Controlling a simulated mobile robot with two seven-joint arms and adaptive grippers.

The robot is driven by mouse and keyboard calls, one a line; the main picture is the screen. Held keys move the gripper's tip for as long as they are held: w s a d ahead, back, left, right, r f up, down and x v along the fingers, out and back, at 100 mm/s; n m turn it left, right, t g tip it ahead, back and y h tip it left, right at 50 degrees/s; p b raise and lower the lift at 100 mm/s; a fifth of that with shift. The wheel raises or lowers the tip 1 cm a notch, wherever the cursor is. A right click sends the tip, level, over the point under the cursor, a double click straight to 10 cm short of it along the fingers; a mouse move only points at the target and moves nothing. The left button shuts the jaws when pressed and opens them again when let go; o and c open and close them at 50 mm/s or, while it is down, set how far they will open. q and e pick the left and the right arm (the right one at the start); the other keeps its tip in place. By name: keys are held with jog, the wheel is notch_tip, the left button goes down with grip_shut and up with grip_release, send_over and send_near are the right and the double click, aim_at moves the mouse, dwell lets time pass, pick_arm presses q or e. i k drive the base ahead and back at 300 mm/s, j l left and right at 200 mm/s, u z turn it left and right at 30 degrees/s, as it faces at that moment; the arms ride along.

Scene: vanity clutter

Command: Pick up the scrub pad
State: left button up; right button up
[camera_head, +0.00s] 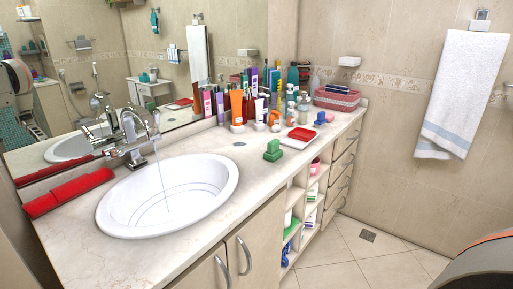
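I cannot tell for sure which thing is the scrub pad. A green block-like item (273,151) stands on the countertop (215,254) right of the sink, near the front edge. A flat red pad-like item (301,134) lies behind it on a white tray. A small blue item (320,118) stands farther back. Neither of my grippers is in view, and nothing in view is held. A dark rounded part with an orange edge at the lower right seems to be mine.
The white sink (170,195) has water running from the faucet (128,130). A rolled red towel (68,193) lies left of it. Several bottles and tubes (237,106) crowd the mirror side. A pink basket (336,99) stands at the far end. Open shelves and drawers are below.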

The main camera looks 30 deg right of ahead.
aim_at(274, 152)
jog(key=l+u, duration=0.25)
jog(key=u, duration=0.2)
jog(key=l+u, duration=0.3)
jog(key=u, duration=0.2)
jog(key=l+u, duration=0.15)
jog(key=l, duration=0.15)
jog(key=k+l+u, duration=0.1)
jog(key=l, duration=0.2)
jog(key=k+l+u, duration=0.15)
jog(key=l, duration=0.15)
jog(key=k+l, duration=0.15)
jog(key=l, duration=0.25)
jog(key=k+l+u, duration=0.1)
jog(key=l, duration=0.25)
jog(key=k+l, duration=0.2)
jog(key=l, duration=0.2)
jog(key=k+l+u, duration=0.1)
jog(key=l, duration=0.25)
jog(key=k+l, duration=0.2)
jog(key=l, duration=0.15)
jog(key=u, duration=0.05)
